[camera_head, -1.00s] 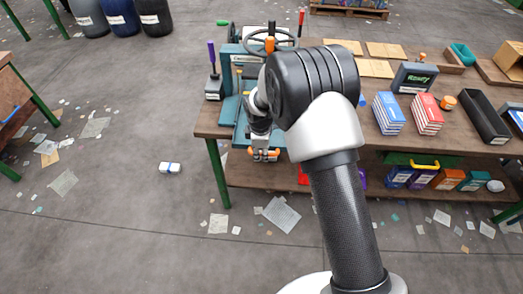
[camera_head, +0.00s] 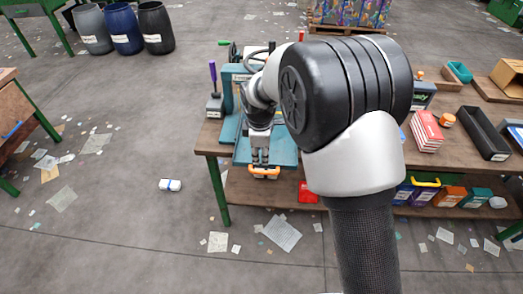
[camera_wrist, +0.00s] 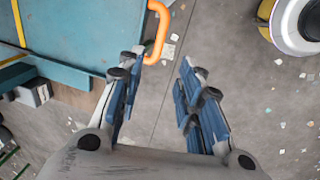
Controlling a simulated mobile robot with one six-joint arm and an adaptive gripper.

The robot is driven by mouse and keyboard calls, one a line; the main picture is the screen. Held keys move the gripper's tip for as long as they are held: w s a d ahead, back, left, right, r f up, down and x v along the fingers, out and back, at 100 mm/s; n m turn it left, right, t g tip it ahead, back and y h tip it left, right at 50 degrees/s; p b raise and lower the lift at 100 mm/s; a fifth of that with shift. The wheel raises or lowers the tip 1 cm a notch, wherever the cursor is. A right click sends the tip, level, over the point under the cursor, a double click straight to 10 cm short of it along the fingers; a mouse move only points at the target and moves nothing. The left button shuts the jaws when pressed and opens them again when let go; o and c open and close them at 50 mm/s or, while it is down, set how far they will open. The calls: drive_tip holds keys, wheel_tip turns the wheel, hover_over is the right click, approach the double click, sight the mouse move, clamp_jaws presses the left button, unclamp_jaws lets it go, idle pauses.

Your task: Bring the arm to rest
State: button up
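My gripper (camera_head: 260,157) hangs in front of the workbench, close to the orange handle (camera_head: 264,171) at the front of a teal machine. In the wrist view my gripper (camera_wrist: 160,75) shows two blue-padded fingers spread apart, with only bare floor between them. The orange handle also shows in the wrist view (camera_wrist: 159,32), beyond the left finger. My arm is bent, and its large elbow hides the middle of the bench.
The teal machine (camera_head: 277,151) stands on the brown workbench (camera_head: 450,160). Red boxes (camera_head: 427,131) and a black tray (camera_head: 483,134) lie at right. A white-and-blue item (camera_head: 170,185) lies on open floor at left. Barrels (camera_head: 122,32) stand behind.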

drive_tip(key=s+d+r+m+t, duration=0.1)
drive_tip(key=s+d+r+m, duration=0.4)
drive_tip(key=r, duration=0.3)
drive_tip(key=s+d+r+m, duration=0.3)
drive_tip(key=s+d+r, duration=0.35)
drive_tip(key=r, duration=0.25)
drive_tip(key=s+d+r+m, duration=0.1)
drive_tip(key=s+m, duration=0.4)
drive_tip(key=s, duration=0.5)
drive_tip(key=s+d+r+m+t, duration=0.1)
drive_tip(key=s+d+m, duration=0.3)
drive_tip(key=s, duration=0.6)
drive_tip(key=shift+d+m, duration=0.35)
drive_tip(key=shift+m, duration=0.05)
